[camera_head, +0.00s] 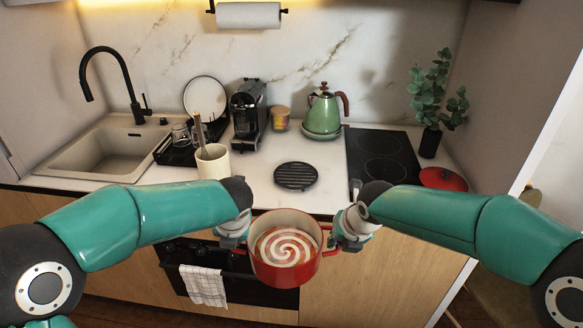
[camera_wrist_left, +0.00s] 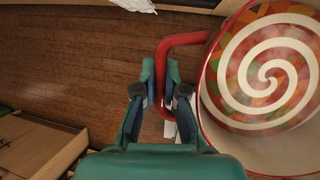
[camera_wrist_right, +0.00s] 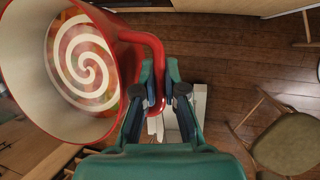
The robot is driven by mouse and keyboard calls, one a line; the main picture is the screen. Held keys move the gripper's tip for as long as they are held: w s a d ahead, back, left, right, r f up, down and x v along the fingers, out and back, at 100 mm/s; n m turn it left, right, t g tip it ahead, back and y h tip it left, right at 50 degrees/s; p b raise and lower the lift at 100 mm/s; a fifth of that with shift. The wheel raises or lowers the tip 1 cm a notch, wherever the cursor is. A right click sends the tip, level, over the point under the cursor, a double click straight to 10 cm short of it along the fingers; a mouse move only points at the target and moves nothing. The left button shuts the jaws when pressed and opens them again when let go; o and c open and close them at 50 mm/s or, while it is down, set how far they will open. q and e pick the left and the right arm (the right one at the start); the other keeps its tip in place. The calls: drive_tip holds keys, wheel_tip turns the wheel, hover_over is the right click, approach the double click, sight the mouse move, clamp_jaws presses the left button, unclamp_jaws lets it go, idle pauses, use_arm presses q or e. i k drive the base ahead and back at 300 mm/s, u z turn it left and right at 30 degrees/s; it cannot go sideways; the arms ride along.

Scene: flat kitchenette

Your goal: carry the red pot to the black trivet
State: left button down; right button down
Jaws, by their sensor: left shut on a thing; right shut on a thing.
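The red pot (camera_head: 284,272) hangs in the air in front of the counter edge, with a cream inside and a swirl-patterned content. The black round trivet (camera_head: 296,176) lies bare on the white counter behind the pot. My left gripper (camera_head: 234,236) is shut on the pot's left handle, and the red handle (camera_wrist_left: 163,90) shows between its fingers in the left wrist view. My right gripper (camera_head: 345,240) is shut on the other handle, which shows in the right wrist view (camera_wrist_right: 155,62). The pot looks about level in the head view.
A cream utensil crock (camera_head: 213,163) stands left of the trivet. The black hob (camera_head: 384,157) is to its right, with a red lid (camera_head: 443,179) at the hob's right. A green kettle (camera_head: 323,112) and a coffee machine (camera_head: 248,112) stand behind. The counter around the trivet is clear.

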sight(296, 174)
drive_tip(key=i, duration=1.3)
drive_tip(key=z, duration=0.1)
